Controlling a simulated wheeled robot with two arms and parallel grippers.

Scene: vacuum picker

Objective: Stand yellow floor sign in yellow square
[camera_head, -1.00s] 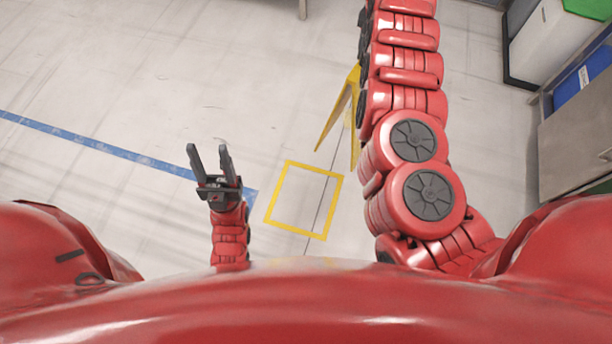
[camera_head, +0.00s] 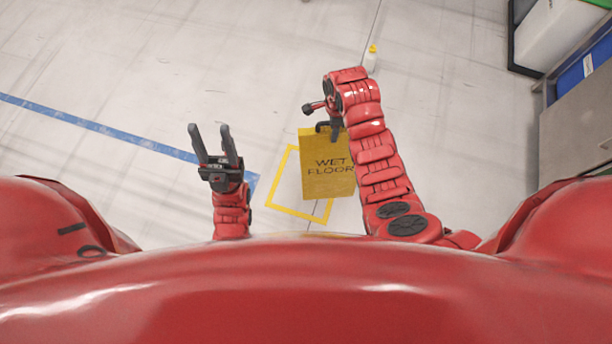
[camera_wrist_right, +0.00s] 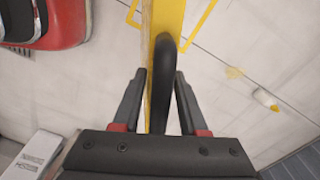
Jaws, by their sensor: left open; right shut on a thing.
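The yellow floor sign (camera_head: 327,178), marked WET FLOOR, hangs from my right gripper (camera_head: 331,126) in the head view. It overlaps the right part of the yellow square (camera_head: 284,209) taped on the floor. I cannot tell if its lower edge touches the floor. In the right wrist view, the fingers of my right gripper (camera_wrist_right: 160,100) are on either side of the sign's dark handle (camera_wrist_right: 162,80), with the sign's yellow edge (camera_wrist_right: 165,18) beyond. My left gripper (camera_head: 214,146) is open and empty, left of the square.
A blue line (camera_head: 110,131) runs along the floor on the left. A small white bottle with a yellow cap (camera_head: 371,60) stands beyond my right arm. Bins and a grey cabinet (camera_head: 580,140) are at the right edge. The floor at the upper left is clear.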

